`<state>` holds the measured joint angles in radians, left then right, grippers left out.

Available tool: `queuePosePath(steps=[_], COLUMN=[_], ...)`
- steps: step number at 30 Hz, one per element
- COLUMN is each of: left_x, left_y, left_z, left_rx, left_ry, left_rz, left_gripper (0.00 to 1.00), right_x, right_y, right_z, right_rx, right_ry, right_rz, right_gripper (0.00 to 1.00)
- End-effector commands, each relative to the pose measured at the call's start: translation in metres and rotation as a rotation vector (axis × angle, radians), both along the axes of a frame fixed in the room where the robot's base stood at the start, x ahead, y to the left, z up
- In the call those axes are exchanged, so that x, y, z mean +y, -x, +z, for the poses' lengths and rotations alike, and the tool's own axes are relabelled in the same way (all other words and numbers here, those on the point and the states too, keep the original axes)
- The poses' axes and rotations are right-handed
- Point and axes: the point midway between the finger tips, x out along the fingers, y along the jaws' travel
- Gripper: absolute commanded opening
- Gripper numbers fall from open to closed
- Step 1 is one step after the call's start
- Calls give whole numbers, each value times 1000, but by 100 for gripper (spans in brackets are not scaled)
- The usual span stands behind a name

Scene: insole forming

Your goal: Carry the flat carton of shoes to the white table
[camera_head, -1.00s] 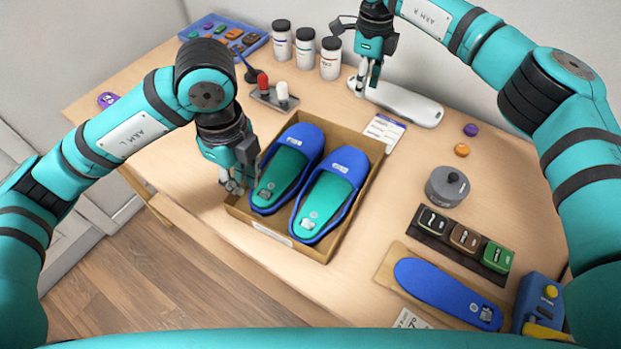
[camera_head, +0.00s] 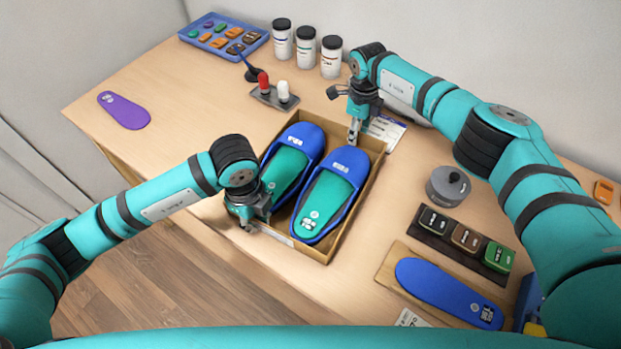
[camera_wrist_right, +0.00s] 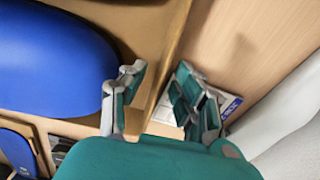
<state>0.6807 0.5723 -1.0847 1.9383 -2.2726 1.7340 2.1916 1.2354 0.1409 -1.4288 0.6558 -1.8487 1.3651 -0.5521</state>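The flat open carton (camera_head: 357,206) stands on the wooden table with two blue shoes (camera_head: 334,193) with green insoles side by side in it. My right gripper (camera_head: 354,134) is at the carton's far wall. In the right wrist view its fingers (camera_wrist_right: 160,102) are apart, one on each side of the carton wall (camera_wrist_right: 169,62), with gaps showing. A blue shoe (camera_wrist_right: 50,60) fills the left of that view. My left gripper (camera_head: 249,222) is at the carton's near left corner, pointing down; its fingertips are too small and covered to read. No white table is in view.
The wooden table (camera_head: 180,125) holds a purple insole, a blue tray (camera_head: 223,32), several white jars (camera_head: 305,48) and a grey pot (camera_head: 447,186). A blue insole on a board (camera_head: 440,290) lies right of the carton. Open floor (camera_head: 150,270) shows at front left.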

Motion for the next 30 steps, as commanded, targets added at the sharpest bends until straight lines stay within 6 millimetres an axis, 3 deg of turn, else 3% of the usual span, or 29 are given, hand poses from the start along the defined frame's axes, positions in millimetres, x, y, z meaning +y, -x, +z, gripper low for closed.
queuePosePath(steps=[11, 13, 18, 30], left_x=[0, 0, 0, 0], left_y=[0, 0, 0, -1], left_z=[-4, -4, -4, -4], left_rx=[-1, -1, -1, -2], left_ry=[0, 0, 0, 1], left_rz=[0, 0, 0, 1], left_gripper=[10, 0, 0, 0], right_x=[0, 0, 0, 0], right_y=[0, 0, 0, 0], right_z=[-4, -4, -4, -4], right_rx=[-1, 0, 0, 0], right_ry=[0, 0, 0, 0], right_rz=[0, 0, 0, 0], right_gripper=[31, 22, 0, 0])
